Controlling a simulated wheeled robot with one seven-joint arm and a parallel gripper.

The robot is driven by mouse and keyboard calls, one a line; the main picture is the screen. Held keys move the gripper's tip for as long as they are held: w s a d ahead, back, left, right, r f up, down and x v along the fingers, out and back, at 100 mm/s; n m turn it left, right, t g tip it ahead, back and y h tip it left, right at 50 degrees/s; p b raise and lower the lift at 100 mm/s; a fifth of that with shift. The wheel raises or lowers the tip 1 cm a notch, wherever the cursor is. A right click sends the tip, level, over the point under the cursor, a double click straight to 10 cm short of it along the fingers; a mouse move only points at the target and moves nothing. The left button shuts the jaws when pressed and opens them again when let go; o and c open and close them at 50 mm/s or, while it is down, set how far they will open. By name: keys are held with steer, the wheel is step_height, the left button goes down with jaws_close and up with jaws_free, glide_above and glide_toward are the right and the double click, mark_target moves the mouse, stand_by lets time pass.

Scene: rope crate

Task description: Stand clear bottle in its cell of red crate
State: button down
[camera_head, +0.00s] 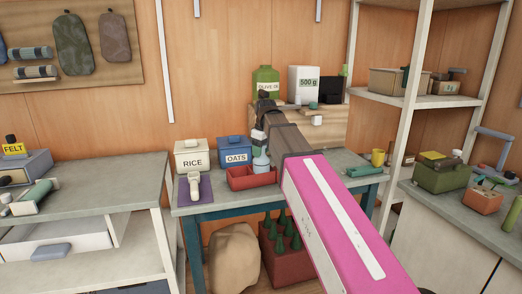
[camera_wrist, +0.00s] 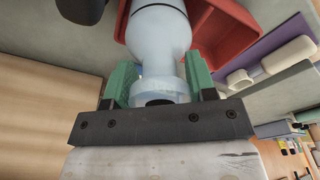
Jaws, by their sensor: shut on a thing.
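The clear bottle (camera_head: 261,162) is pale blue and looks upright in the head view; its body also shows in the wrist view (camera_wrist: 158,32). My gripper (camera_head: 259,139) comes down from above and is shut on the bottle's neck, with the green finger pads on either side of it in the wrist view (camera_wrist: 160,86). The red crate (camera_head: 243,182) stands on the table right at the bottle; its wall shows beside the bottle in the wrist view (camera_wrist: 226,36). The bottle's base is hidden, so I cannot tell whether it is inside a cell or above it.
The rice box (camera_head: 193,155) and oats box (camera_head: 234,149) stand behind left. A white-handled thing lies on a purple mat (camera_head: 206,190) at left. A green tool (camera_head: 364,171) and yellow cup (camera_head: 378,157) are at right. A dark red crate (camera_head: 290,266) of green bottles is under the table.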

steer(key=shift+f, duration=0.4)
stand_by(0.3)
steer(key=shift+c, duration=1.8)
jaws_free()
steer(key=r, duration=0.7)
steer(key=d+r, duration=0.1)
steer(key=r, duration=0.2)
steer(key=shift+s+r, duration=0.35)
